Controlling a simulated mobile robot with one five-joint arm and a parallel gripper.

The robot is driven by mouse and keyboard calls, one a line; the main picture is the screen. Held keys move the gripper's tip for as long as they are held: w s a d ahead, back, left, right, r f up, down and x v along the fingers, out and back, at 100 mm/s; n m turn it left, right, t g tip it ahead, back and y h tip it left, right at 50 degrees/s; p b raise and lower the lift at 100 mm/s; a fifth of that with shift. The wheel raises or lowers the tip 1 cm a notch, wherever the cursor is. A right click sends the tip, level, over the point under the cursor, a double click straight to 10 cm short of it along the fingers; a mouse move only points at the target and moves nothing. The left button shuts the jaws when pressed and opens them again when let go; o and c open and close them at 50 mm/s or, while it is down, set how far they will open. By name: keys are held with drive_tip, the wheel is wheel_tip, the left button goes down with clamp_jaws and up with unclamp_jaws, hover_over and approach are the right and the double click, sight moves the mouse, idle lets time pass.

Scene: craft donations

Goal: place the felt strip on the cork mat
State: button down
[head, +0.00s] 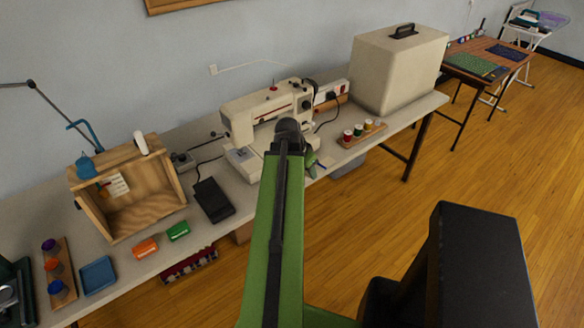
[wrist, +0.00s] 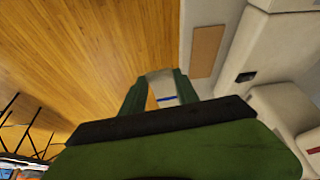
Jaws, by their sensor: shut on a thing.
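My gripper (wrist: 160,88) has green fingers and is shut on a thin blue piece (wrist: 165,99), which looks like the felt strip; only a small part shows between the fingers. In the head view my gripper (head: 311,162) is partly hidden behind my arm, near the table's front edge by the sewing machine, with a small bit of blue beside it. A flat brown rectangle, which looks like the cork mat (wrist: 208,52), lies on the pale table in the wrist view, ahead and right of my fingers. I cannot make it out in the head view.
A cream sewing machine (head: 270,112) stands behind my gripper. A rack of thread spools (head: 361,133) and a large cream case (head: 398,72) are to the right. A black pedal (head: 213,199) and wooden box (head: 130,187) are to the left. Wooden floor (head: 390,225) lies in front.

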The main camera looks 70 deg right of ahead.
drive_tip(key=shift+w+d+m+g, duration=0.1)
drive_tip(key=shift+w+m+g, duration=0.25)
drive_tip(key=shift+m, duration=0.25)
drive_tip(key=w+d+f+b, duration=0.2)
drive_tip(key=w, duration=0.1)
drive_tip(key=w+d+f+b, duration=0.2)
drive_tip(key=w, duration=0.1)
drive_tip(key=w+d+f+b, duration=0.2)
drive_tip(key=b, duration=0.1)
drive_tip(key=shift+w+d+f, duration=0.2)
drive_tip(key=shift+w+f, duration=0.2)
drive_tip(key=shift+w+d, duration=0.15)
drive_tip(key=shift+w, duration=0.15)
wheel_tip(320, 180, down, 4)
drive_tip(key=b, duration=0.4)
drive_tip(key=shift+f, duration=0.2)
drive_tip(key=shift+r, duration=0.2)
drive_tip(key=c, duration=1.4)
unclamp_jaws()
drive_tip(key=shift+f, duration=0.2)
drive_tip(key=o, duration=0.5)
drive_tip(key=shift+r, duration=0.1)
